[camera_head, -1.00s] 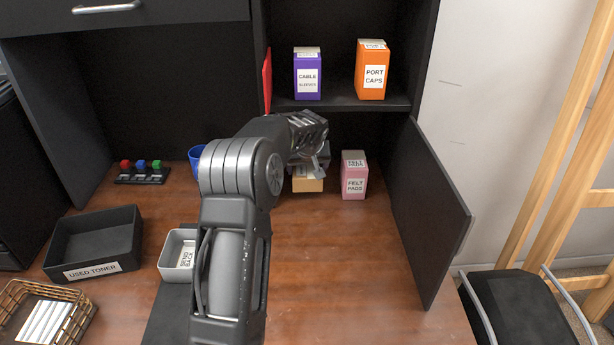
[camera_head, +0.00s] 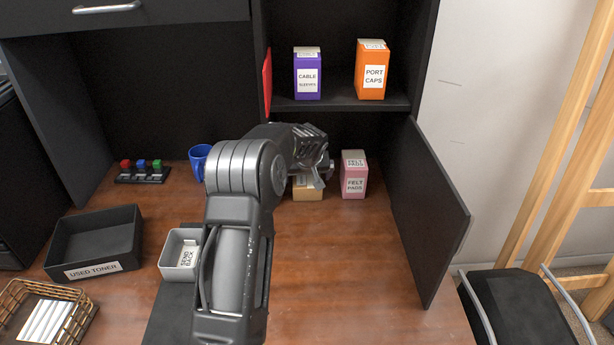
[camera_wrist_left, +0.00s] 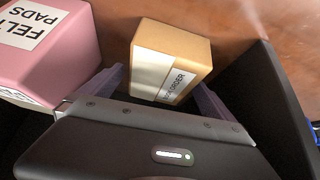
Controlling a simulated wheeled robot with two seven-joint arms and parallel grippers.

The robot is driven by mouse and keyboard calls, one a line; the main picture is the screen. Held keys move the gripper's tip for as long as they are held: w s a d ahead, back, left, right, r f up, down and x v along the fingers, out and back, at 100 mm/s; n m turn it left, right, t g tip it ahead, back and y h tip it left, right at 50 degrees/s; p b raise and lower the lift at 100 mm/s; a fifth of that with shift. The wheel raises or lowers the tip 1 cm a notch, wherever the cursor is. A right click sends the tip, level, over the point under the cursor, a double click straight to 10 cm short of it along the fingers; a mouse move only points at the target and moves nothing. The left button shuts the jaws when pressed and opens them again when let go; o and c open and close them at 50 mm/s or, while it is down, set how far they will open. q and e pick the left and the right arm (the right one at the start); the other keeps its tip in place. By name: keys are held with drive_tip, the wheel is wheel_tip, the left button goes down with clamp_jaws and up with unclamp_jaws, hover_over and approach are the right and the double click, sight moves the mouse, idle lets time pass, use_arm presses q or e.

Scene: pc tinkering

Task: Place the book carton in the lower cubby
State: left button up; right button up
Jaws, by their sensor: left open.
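The tan book carton (camera_head: 307,189), its label partly readable as "ORDER" in the left wrist view (camera_wrist_left: 172,62), stands on the floor of the lower cubby, left of the pink felt pads box (camera_head: 354,175). My left gripper (camera_head: 314,180) reaches into the cubby just above and in front of the carton and hides its upper part. In the left wrist view my left gripper (camera_wrist_left: 160,92) is open, with one finger on each side of the carton's near end. Whether the fingers touch it cannot be told. My right gripper is out of view.
The shelf (camera_head: 340,103) above holds a purple cable sleeves box (camera_head: 307,75) and an orange port caps box (camera_head: 371,72). An open dark door (camera_head: 432,215) bounds the right. A blue mug (camera_head: 198,160) and a grey bin (camera_head: 178,262) stand left of my arm.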

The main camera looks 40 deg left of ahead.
use_arm(q)
drive_tip(key=shift+r, duration=0.1)
drive_tip(key=v, duration=1.2)
drive_tip(key=shift+b, duration=0.45)
